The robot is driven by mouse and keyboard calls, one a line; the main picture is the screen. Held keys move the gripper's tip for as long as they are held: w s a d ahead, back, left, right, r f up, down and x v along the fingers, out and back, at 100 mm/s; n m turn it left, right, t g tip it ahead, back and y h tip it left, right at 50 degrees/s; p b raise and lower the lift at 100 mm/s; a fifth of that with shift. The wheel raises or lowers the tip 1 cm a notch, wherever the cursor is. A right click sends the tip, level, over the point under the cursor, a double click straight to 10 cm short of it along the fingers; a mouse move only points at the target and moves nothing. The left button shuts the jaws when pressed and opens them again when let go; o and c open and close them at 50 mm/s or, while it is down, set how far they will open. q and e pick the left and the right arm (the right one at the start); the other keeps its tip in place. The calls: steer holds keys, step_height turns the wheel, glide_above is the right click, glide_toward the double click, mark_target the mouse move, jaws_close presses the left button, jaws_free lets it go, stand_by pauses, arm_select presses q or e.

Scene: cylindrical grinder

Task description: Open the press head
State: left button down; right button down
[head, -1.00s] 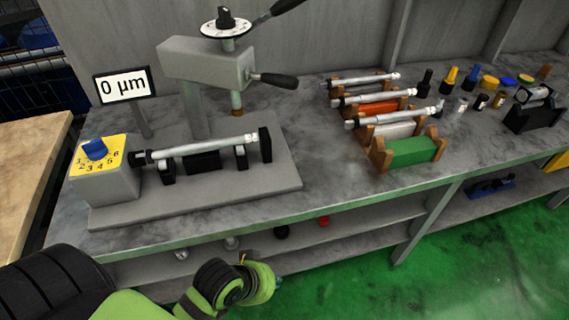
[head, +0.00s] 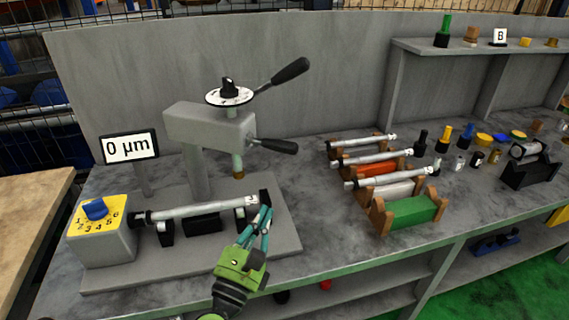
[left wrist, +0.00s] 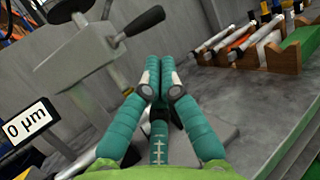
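The press head (head: 205,125) is a grey block on a column. A white dial (head: 229,96) with a black knob sits on top. One black-handled lever (head: 283,75) points up and right, another (head: 272,146) sticks out at the side. A spindle with a brass tip (head: 238,168) hangs below, above a silver shaft (head: 190,211) lying on supports. The head also shows in the left wrist view (left wrist: 75,62). My left gripper (head: 264,210) has its teal fingertips together and empty, in front of the shaft's right end and below the levers. My right gripper is out of view.
A display reading 0 µm (head: 130,147) and a grey box with a blue knob (head: 95,209) stand at the left. Wooden racks with shafts (head: 380,188) and small bottles stand to the right. Bare bench lies between fixture and racks.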

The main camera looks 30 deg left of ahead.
mark_target(289, 152)
arm_select(q)
steer(key=p+x, duration=0.1)
steer(key=x, duration=0.3)
steer(key=p+x, duration=0.2)
steer(key=x, duration=0.2)
steer(key=p+x, duration=0.2)
steer(key=x, duration=0.2)
steer(key=shift+w+a+r, duration=0.15)
steer(key=shift+w+a, duration=0.1)
steer(key=shift+a, duration=0.15)
steer(key=shift+w+p, duration=0.35)
steer(key=shift+w, duration=0.35)
steer(key=shift+n+y, duration=0.3)
steer(key=shift+y, duration=0.1)
steer(key=w+a+n+g+y+b, duration=0.1)
steer(key=w+n+y+b, duration=0.3)
steer(key=w, duration=0.8)
steer(key=g+y+b, duration=0.1)
steer(key=y+b, duration=0.1)
steer(key=y, duration=0.1)
steer(key=shift+a+g+y+b, duration=0.35)
steer(key=shift+a+g+y, duration=0.05)
steer(key=shift+s, duration=0.1)
